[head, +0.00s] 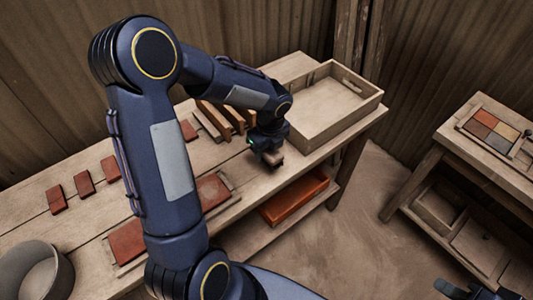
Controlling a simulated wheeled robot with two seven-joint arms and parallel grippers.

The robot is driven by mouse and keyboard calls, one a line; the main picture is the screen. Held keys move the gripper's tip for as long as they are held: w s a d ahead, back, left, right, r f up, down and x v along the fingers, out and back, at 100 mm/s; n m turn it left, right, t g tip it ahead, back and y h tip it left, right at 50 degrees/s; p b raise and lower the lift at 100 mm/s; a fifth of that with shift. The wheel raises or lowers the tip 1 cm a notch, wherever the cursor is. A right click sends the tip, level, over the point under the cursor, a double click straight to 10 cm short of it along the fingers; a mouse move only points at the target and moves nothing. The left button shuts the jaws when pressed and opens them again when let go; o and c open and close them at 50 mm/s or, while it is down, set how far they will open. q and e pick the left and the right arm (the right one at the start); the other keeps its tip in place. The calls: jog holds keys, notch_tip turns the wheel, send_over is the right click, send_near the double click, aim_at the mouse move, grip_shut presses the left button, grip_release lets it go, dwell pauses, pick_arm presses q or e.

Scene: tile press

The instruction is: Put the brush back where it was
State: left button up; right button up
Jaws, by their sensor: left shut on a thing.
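My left gripper (268,152) points down over the right part of the workbench, just in front of the wooden tray. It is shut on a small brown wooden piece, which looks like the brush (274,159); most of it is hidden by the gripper. I cannot tell whether the brush touches the bench top. My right gripper (480,291) shows only partly at the bottom right edge, away from the bench, and its jaws are unclear.
The wooden tray (331,137) is empty. Wooden slats (210,125) stand behind my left arm. Red tiles (84,184) lie on the workbench (40,222). An orange tray (294,197) sits below. A side table (500,165) holds a tile sample board (490,128).

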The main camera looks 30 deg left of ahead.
pick_arm(q)
jog(key=shift+w+a+f, duration=0.2)
jog(key=shift+w+f, duration=0.15)
jog(key=shift+f, duration=0.15)
jog(key=shift+w+a+f, duration=0.2)
jog(key=shift+w+f, duration=0.1)
jog(key=shift+f, duration=0.15)
jog(key=shift+w+f, duration=0.15)
jog(key=shift+f, duration=1.5)
jog(key=shift+f, duration=0.15)
jog(key=o, duration=0.9)
jog(key=shift+o, duration=0.2)
